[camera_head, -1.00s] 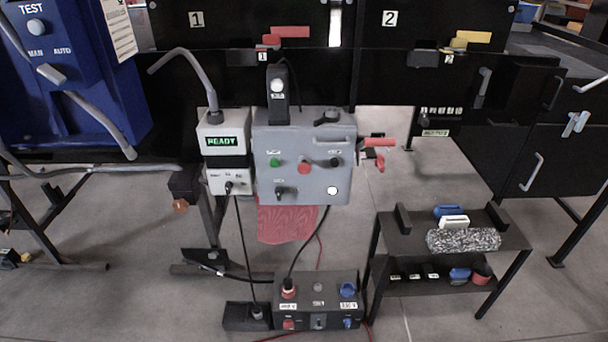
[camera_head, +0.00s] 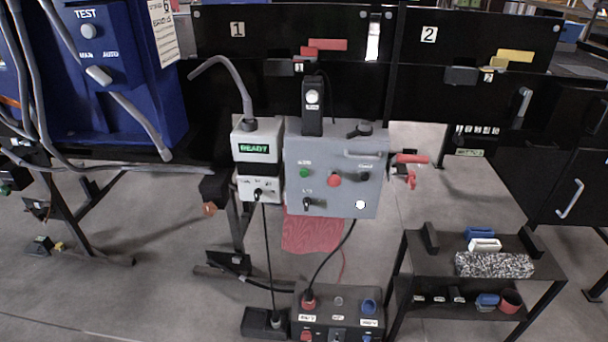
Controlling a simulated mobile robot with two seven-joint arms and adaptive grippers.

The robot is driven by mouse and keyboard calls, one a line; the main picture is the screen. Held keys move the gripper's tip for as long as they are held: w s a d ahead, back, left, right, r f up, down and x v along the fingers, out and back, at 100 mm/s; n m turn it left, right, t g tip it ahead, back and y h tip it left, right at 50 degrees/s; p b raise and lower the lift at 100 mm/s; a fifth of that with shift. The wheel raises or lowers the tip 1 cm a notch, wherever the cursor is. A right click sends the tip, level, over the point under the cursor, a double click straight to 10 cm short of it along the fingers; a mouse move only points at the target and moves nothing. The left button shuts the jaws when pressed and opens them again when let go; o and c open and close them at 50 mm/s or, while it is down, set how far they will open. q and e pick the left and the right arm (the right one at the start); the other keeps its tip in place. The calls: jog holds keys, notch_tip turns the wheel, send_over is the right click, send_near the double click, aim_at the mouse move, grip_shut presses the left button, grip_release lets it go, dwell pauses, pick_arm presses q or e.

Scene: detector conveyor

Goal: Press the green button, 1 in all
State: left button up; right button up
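The green button (camera_head: 305,173) is a small round button at the upper left of the grey control box (camera_head: 345,150). A red button (camera_head: 334,180) sits to its right and a black knob (camera_head: 308,203) below it. A white round button (camera_head: 360,204) is at the lower right of the box. Nothing covers the green button. Neither of my grippers shows in this view.
A display unit (camera_head: 257,150) reading READY stands left of the box. A red handle (camera_head: 410,159) sticks out on its right. A low black table (camera_head: 415,250) with small items stands at the right. A socket box (camera_head: 322,318) lies on the floor below.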

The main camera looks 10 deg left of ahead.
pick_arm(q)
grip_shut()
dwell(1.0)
